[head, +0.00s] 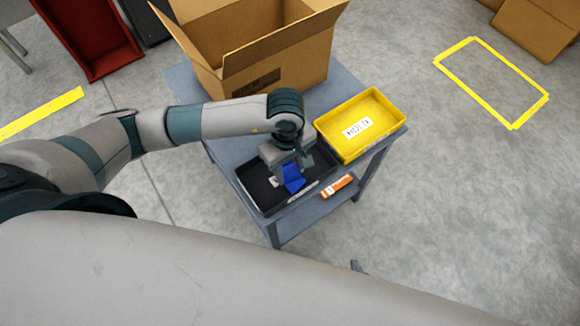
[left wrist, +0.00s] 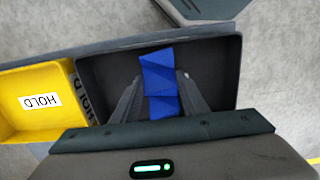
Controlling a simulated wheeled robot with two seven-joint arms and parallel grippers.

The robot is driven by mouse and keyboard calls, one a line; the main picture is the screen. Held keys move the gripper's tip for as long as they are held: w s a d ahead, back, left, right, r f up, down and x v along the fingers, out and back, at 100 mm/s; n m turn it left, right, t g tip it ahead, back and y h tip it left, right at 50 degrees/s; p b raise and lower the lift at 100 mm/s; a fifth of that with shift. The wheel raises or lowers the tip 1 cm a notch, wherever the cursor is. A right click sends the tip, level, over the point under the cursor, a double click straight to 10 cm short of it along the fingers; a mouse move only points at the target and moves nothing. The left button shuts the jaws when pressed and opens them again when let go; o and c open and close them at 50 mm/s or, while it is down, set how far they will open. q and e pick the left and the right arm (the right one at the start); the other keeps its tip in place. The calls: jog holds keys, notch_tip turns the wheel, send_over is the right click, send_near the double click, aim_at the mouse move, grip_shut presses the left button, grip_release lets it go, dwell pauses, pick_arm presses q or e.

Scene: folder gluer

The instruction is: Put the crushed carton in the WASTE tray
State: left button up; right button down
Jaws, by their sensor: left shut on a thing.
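The crushed carton is a small, creased blue box (head: 293,178). It also shows in the left wrist view (left wrist: 160,82). My left gripper (head: 290,172) points down and is shut on the carton, with one finger on each side in the left wrist view (left wrist: 161,88). The carton is over or inside the black tray (head: 250,196), within its walls from above; whether it touches the floor is unclear. The black tray fills the middle of the left wrist view (left wrist: 228,75). Its label is not readable.
A yellow tray marked HOLD (head: 395,124) stands beside the black tray on the grey cart (head: 350,88). A large open cardboard box (head: 300,70) stands behind them. A red bin (head: 92,40) is at the far left.

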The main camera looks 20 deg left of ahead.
aim_at(289, 170)
jog(key=shift+f, duration=0.1)
pick_arm(q)
jog(key=shift+f, duration=0.1)
jog(key=o, duration=1)
jog(key=shift+o, duration=0.2)
pick_arm(e)
jog(key=shift+s+d+f, duration=0.1)
jog(key=shift+d, duration=0.2)
pick_arm(q)
jog(key=shift+r, duration=0.3)
notch_tip(289, 170, up, 12)
jog(key=b, duration=0.2)
jog(key=shift+w+a+f, duration=0.15)
jog(key=shift+w+a, duration=0.05)
jog(key=shift+w, duration=0.05)
pick_arm(e)
jog(key=shift+s+d+f+g+h, duration=0.15)
jog(key=shift+s+d+f+g, duration=0.2)
jog(key=shift+d+f+g, duration=0.15)
jog(key=shift+s+d+f+g+h, duration=0.15)
jog(key=shift+s+d+f+g, duration=0.2)
jog(key=shift+f, duration=0.2)
